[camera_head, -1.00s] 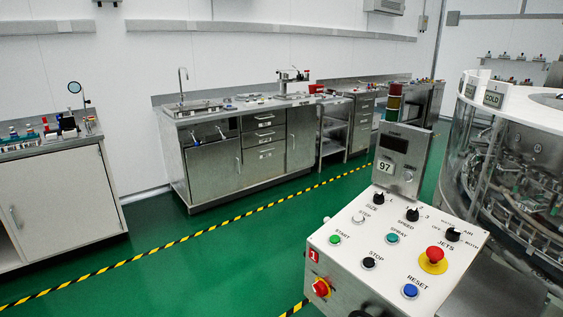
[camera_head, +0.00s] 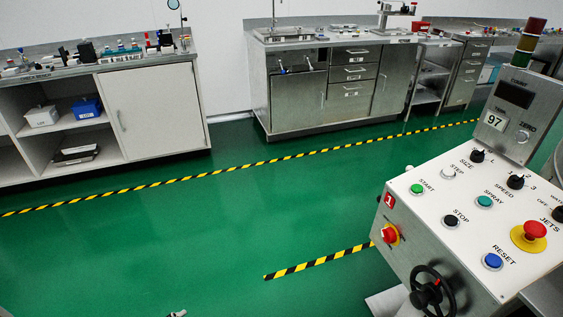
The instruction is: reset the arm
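A small grey tip (camera_head: 178,313) shows at the bottom edge of the head view. It looks like the end of my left gripper, but too little of it shows to tell open from shut. It is over the green floor, apart from everything else. My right gripper and both arms are out of view.
A control panel (camera_head: 463,222) with a blue reset button (camera_head: 492,262), several other buttons and a black handwheel (camera_head: 430,291) stands at the right. A white cabinet (camera_head: 152,112) and a steel sink counter (camera_head: 298,100) line the wall. The green floor (camera_head: 150,240) between is clear.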

